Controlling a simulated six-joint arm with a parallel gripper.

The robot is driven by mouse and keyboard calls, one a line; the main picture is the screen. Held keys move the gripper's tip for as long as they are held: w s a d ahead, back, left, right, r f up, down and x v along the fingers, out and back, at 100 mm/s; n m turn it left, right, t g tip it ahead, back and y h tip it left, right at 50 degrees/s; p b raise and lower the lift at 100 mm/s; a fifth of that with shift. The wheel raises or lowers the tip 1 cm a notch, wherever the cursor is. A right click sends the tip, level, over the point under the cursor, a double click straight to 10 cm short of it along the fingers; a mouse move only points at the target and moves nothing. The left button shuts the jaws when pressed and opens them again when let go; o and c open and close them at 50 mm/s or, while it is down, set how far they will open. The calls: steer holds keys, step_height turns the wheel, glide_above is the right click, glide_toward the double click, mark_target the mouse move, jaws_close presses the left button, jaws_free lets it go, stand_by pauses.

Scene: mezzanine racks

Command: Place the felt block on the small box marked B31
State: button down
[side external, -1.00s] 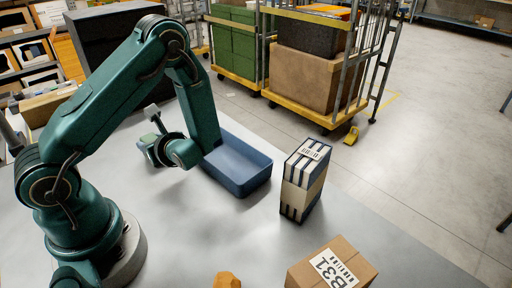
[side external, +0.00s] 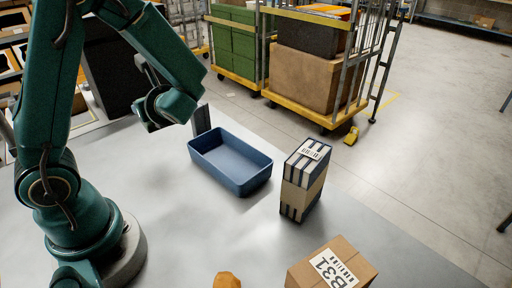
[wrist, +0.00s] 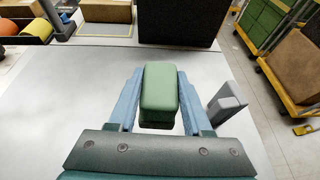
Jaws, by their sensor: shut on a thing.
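A green felt block (wrist: 160,92) is between the two blue fingers of my gripper (wrist: 161,85) in the wrist view. The gripper is shut on it. In the side view my gripper (side external: 146,112) is raised at the upper left, beyond the blue tray, and the arm hides the block there. The small brown box marked B31 (side external: 310,274) stands at the bottom right of the side view, its label facing up. It is far from my gripper, on the near side of the table, and out of the wrist view.
An empty-looking blue tray (side external: 231,162) and a striped box with a barcode (side external: 303,180) stand between my gripper and box B31. An orange lump (side external: 227,280) lies at the front edge. Much of the grey table is clear.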

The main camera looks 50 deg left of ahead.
steer(key=w+d+r+m+t+h, duration=0.25)
steer(key=d+m+t, duration=0.2)
steer(key=d, duration=0.25)
steer(key=w+d+r+m+t+h, duration=0.25)
steer(key=d+m+h, duration=0.2)
steer(key=d, duration=0.35)
steer(key=w+d+r+m+t+h, duration=0.2)
steer(key=w+d+m+t, duration=0.1)
steer(key=d+m+t, duration=0.3)
steer(key=s+a+f+n+g+y, duration=0.2)
steer(key=s+f+n+g+y, duration=0.75)
steer(key=n+g, duration=0.55)
steer(key=s+d+n+g+h, duration=0.85)
steer(key=n+g, duration=0.25)
steer(key=n, duration=0.3)
steer(key=w+d+r+n+t+h, duration=0.1)
steer(key=w+d+r+n+h, duration=0.15)
steer(key=d+n+h, duration=0.35)
steer(key=w+d+r+n+t+h, duration=0.1)
steer(key=w+d+r+n+h, duration=0.2)
steer(key=n+h, duration=0.45)
steer(key=w+r+n+t+h, duration=0.4)
steer(key=w+n+t+h, duration=0.2)
steer(key=w+n+t, duration=0.55)
steer(key=m+g, duration=0.2)
glide_above(334, 271)
steer(key=shift+t+y, duration=0.25)
step_height(334, 271, down, 7)
steer(key=shift+f, duration=2.1)
